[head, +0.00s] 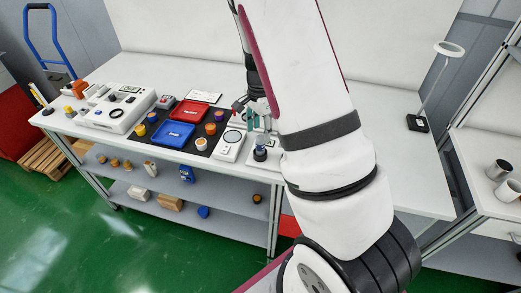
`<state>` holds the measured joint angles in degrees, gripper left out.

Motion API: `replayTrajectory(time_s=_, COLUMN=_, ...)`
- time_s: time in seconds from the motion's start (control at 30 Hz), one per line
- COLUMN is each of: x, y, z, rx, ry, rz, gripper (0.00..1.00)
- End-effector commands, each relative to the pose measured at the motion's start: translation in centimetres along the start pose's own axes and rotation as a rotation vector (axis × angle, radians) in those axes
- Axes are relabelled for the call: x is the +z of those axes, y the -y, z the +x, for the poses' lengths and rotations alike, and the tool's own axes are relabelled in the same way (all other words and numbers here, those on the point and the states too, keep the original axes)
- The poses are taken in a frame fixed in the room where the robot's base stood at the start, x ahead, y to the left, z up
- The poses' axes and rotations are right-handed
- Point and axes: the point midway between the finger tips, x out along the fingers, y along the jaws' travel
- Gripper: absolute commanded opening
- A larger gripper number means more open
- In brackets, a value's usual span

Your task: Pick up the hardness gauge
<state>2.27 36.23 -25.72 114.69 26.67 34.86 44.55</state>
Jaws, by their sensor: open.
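My gripper (257,117) is above the white worktable, just behind and above a small dark upright device with a blue-grey body (260,148). This device stands near the table's front edge and may be the hardness gauge, but it is too small to identify surely. My gripper's jaws are open and look empty. My own arm covers the table to the right of them. Whether the fingers touch anything cannot be told from this view.
A white scale-like device (229,146) stands just left of the gripper. A black mat (187,143) holds a red tray (188,113), a blue tray (173,134) and several small round parts. The tabletop behind the lamp base is clear.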

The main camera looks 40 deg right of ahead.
Motion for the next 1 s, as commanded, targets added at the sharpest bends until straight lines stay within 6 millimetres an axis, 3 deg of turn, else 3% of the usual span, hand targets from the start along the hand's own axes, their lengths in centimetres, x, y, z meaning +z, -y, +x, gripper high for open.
replayTrajectory(time_s=0.4, x=-0.3, y=0.1, z=4.6, rx=0.001, ry=0.0, rz=0.001, gripper=0.49)
replayTrajectory(time_s=0.67, x=-0.3, y=0.2, z=5.0, rx=-0.001, ry=0.0, rz=0.0, gripper=0.49)
replayTrajectory(time_s=0.73, x=-0.3, y=0.2, z=4.9, rx=-0.001, ry=0.0, rz=0.0, gripper=0.4)
replayTrajectory(time_s=0.9, x=-0.2, y=0.2, z=4.9, rx=-0.001, ry=0.0, rz=0.0, gripper=0.02)
replayTrajectory(time_s=1.0, x=-0.3, y=0.2, z=4.9, rx=-0.001, ry=0.0, rz=0.0, gripper=0.0)
